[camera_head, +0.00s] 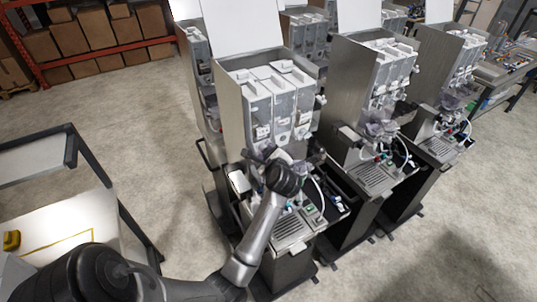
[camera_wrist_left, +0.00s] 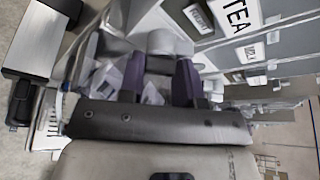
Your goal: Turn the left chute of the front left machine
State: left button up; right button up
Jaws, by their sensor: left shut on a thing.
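The front left machine (camera_head: 231,112) is a grey dispenser with several upright canisters and chutes below them. My left arm reaches up from the bottom, and my left gripper (camera_head: 274,160) is at the chutes under the left canisters. In the left wrist view its two purple fingers (camera_wrist_left: 158,78) are shut on a pale grey rounded piece, the left chute (camera_wrist_left: 163,42). My wrist hides most of the chute in the head view. My right gripper is not in view.
More dispensers (camera_head: 352,95) stand in a row to the right and behind. A drip tray (camera_head: 291,231) lies below the chutes, with a white box (camera_head: 238,181) left of my gripper. A cart (camera_head: 70,215) is at the left; open floor lies between.

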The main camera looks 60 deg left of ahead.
pick_arm(q)
jog(key=m+g, duration=0.2)
jog(key=m, duration=0.1)
jog(key=m+g, duration=0.2)
jog(key=m, duration=0.1)
jog(key=m+g+b, duration=0.1)
jog(key=m+g, duration=0.1)
jog(key=m, duration=0.1)
jog(key=shift+w, duration=0.4)
dwell(0.4)
jog(key=shift+m+g, duration=0.3)
jog(key=o, duration=0.9)
jog(key=shift+d+r, duration=0.1)
